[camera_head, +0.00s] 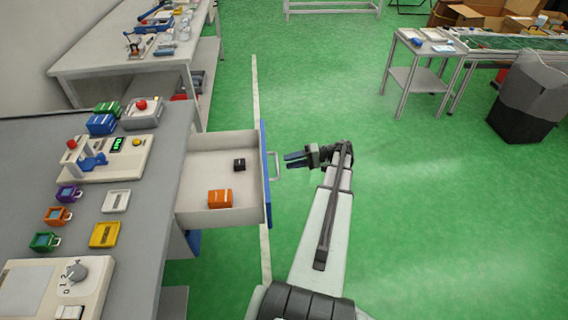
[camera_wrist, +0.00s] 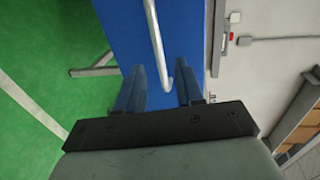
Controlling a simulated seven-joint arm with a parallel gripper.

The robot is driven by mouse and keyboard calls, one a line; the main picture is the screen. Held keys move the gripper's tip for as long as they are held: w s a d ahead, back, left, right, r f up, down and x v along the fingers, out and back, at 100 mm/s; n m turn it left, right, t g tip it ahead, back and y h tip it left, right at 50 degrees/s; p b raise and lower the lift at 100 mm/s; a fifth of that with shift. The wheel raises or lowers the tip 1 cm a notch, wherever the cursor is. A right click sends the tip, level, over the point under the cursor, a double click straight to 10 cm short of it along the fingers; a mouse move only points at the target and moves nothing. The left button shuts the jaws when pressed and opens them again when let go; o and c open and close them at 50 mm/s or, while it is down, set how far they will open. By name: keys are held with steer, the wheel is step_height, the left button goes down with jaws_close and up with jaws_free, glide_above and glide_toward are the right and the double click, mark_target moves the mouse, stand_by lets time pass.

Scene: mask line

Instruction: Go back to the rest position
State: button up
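My gripper (camera_head: 292,160) is just to the right of the drawer's handle (camera_head: 276,165), with its fingers pointing left toward it. In the wrist view my gripper (camera_wrist: 160,88) has its two blue fingers apart, with nothing held between them. The handle (camera_wrist: 158,45) shows as a pale bar ahead of the fingers, its bent end near the gap between them. The drawer (camera_head: 222,150) is pulled out and has a blue front (camera_head: 266,180). Whether a finger touches the handle I cannot tell.
In the drawer lie an orange block (camera_head: 220,198) and a small black block (camera_head: 239,165). The grey workbench (camera_head: 150,215) at left carries several coloured parts and devices. A small metal table (camera_head: 415,78) stands far back right.

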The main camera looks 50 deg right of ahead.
steer(key=v, duration=0.2)
steer(key=shift+s+d, duration=0.2)
steer(key=shift+s, duration=0.1)
